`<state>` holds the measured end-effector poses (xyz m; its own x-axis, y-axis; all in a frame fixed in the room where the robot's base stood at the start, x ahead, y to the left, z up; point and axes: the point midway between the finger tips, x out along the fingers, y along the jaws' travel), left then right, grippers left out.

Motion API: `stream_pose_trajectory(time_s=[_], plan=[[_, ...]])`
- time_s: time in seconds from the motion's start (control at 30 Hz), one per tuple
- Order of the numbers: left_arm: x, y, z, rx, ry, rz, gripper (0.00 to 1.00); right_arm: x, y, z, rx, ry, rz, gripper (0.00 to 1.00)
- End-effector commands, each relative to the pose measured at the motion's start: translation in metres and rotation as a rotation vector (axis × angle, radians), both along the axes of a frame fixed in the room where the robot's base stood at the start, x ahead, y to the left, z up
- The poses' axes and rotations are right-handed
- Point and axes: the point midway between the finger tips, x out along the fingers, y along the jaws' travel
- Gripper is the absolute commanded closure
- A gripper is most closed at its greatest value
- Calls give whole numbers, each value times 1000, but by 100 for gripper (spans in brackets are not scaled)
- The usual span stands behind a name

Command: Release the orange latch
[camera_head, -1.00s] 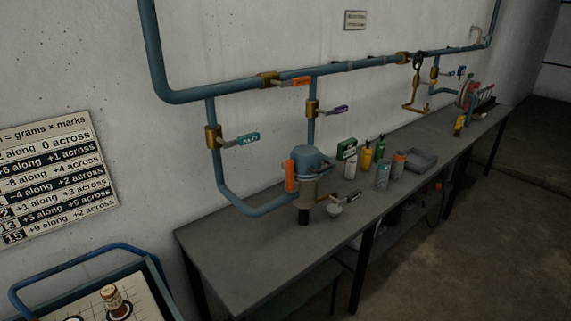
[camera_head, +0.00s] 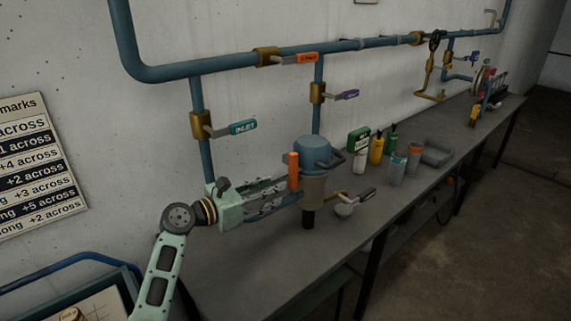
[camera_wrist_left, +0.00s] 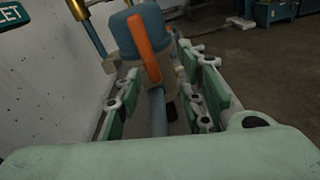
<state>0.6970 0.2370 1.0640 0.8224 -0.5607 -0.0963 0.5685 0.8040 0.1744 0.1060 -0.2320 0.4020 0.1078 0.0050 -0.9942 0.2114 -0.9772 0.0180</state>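The orange latch (camera_head: 293,171) is an upright bar on the side of a blue-capped grey vessel (camera_head: 315,187) on the bench. In the left wrist view the latch (camera_wrist_left: 141,48) runs slightly tilted down the front of the vessel (camera_wrist_left: 158,28). My left gripper (camera_head: 288,190) comes in from the left, with its fingertips close to the latch and the vessel's side. In the left wrist view its fingers (camera_wrist_left: 160,68) are spread apart, with the vessel and latch ahead between them. I cannot tell whether they touch. My right gripper is not in view.
Pipes with an orange-handled valve (camera_head: 305,58), a teal INLET handle (camera_head: 242,127) and a purple handle (camera_head: 346,95) run along the wall behind. The bench front (camera_head: 235,285) is clear.

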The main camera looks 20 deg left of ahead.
Motion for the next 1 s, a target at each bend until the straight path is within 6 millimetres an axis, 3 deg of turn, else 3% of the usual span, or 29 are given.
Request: stream_pose_trajectory(time_s=[0.1,0.23,0.5,0.7,1.0], plan=[[12,11,25,-156,16,18,64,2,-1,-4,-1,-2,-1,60],[23,9,35,-210,25,22,64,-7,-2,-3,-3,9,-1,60],[58,-15,35,-208,25,21,64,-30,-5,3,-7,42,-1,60],[76,-27,33,-203,25,21,64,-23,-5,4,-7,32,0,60],[80,-30,33,-202,24,22,64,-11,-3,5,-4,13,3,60]])
